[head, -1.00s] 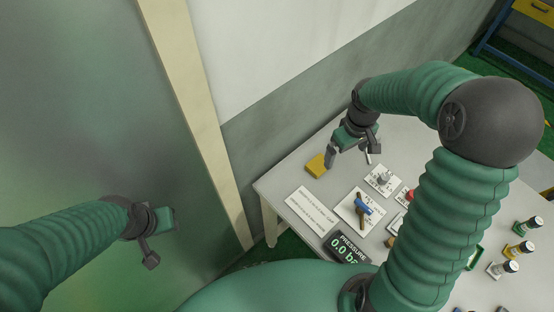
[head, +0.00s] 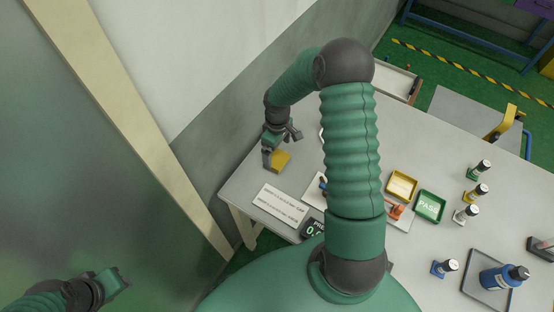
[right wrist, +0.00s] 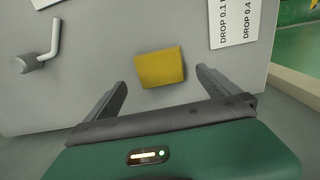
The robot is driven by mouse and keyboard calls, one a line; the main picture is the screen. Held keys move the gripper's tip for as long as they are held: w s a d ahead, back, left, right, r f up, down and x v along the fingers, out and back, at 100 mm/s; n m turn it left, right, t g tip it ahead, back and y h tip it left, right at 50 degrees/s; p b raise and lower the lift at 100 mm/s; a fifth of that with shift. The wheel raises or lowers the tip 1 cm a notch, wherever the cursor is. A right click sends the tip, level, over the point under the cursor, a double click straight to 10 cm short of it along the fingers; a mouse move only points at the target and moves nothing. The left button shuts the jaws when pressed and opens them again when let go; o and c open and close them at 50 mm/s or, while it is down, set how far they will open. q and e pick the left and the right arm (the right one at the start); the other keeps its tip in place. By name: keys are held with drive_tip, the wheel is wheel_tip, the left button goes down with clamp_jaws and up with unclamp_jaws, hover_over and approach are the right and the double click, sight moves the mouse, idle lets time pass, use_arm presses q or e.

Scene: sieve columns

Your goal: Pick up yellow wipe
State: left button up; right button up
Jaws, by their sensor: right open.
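The yellow wipe (head: 281,160) is a small flat square lying near the far left edge of the grey table. In the right wrist view the yellow wipe (right wrist: 160,67) lies ahead of the open fingers, roughly midway between them and apart from both. My right gripper (head: 275,156) is above the table beside the wipe; its open fingers (right wrist: 164,92) show empty in the wrist view. My left gripper (head: 118,280) is low at the left, away from the table; its fingers are too small to judge.
A white printed card (head: 281,204) lies in front of the wipe. A bent metal handle (right wrist: 48,44) stands on the table in the wrist view. A yellow tray (head: 401,184), a green tray (head: 430,206) and several bottles stand to the right. A wall borders the table's far left.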

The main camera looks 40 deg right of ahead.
sight(278, 158)
wheel_tip(278, 158, down, 5)
drive_tip(key=shift+r, duration=0.2)
drive_tip(key=c, duration=1.5)
drive_tip(key=shift+r, duration=0.1)
drive_tip(key=shift+r, duration=0.1)
drive_tip(key=shift+d+r, duration=0.1)
drive_tip(key=shift+r, duration=0.55)
drive_tip(key=shift+s+a+r, duration=0.1)
drive_tip(key=shift+r, duration=0.45)
drive_tip(key=shift+s+a+r, duration=0.1)
drive_tip(key=shift+r, duration=0.4)
drive_tip(key=s+a, duration=0.3)
drive_tip(key=s, duration=0.1)
drive_tip(key=s+a+r+b, duration=0.1)
drive_tip(key=s+a, duration=0.2)
drive_tip(key=s, duration=0.1)
drive_tip(key=s+a+b, duration=0.1)
drive_tip(key=s+a, duration=0.3)
drive_tip(key=shift+r, duration=0.2)
